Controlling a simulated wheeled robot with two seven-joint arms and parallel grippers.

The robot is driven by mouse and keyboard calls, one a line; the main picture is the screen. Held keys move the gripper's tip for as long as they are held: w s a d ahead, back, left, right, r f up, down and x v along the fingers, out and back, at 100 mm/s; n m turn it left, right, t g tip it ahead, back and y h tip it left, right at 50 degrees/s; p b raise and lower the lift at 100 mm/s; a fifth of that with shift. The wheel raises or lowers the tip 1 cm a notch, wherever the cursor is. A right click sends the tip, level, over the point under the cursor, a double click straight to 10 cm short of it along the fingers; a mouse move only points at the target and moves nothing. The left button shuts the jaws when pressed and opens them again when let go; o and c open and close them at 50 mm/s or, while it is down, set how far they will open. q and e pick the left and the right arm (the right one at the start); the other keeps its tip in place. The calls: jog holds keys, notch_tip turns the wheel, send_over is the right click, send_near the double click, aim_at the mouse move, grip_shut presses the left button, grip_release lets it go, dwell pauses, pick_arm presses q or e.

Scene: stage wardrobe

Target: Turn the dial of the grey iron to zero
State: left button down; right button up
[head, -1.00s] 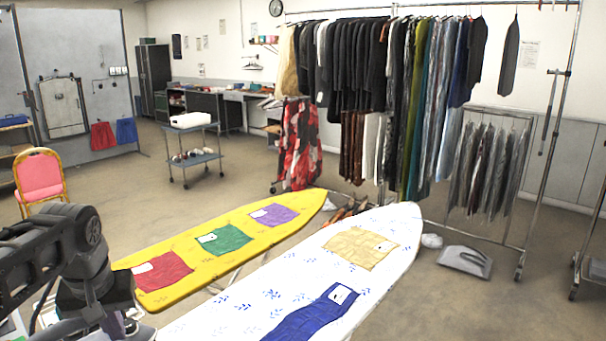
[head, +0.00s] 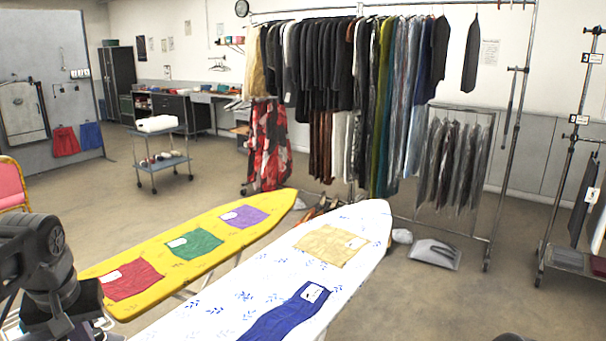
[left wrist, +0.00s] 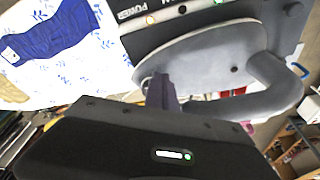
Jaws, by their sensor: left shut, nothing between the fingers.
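A grey iron (left wrist: 205,58) with a thick rounded handle (left wrist: 278,88) fills the upper right of the left wrist view. It seems to rest by a dark panel (left wrist: 165,12) with the word POWER and small coloured marks. I cannot make out the dial clearly. My left gripper (left wrist: 162,90) is shut and empty, its fingers pointing up at the iron's near edge. I cannot tell whether they touch it. The iron does not show clearly in the head view, where only my left arm is at the lower left. My right gripper is not in view.
A white ironing board (head: 262,270) holds a blue cloth (head: 285,317) and a tan cloth (head: 330,244). Beside it is a yellow board (head: 150,265) with red, green and purple cloths. Clothes racks stand behind. Open floor (head: 450,300) lies to the right.

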pick_arm(q)
jog(key=shift+w+d, duration=0.15)
jog(key=shift+d, duration=0.2)
dwell(0.3)
jog(key=shift+d, duration=0.15)
jog(key=shift+w+d, duration=0.15)
jog(key=shift+d, duration=0.05)
jog(key=shift+w+d, duration=0.2)
dwell(0.4)
jog(key=shift+s+d, duration=0.3)
dwell(0.3)
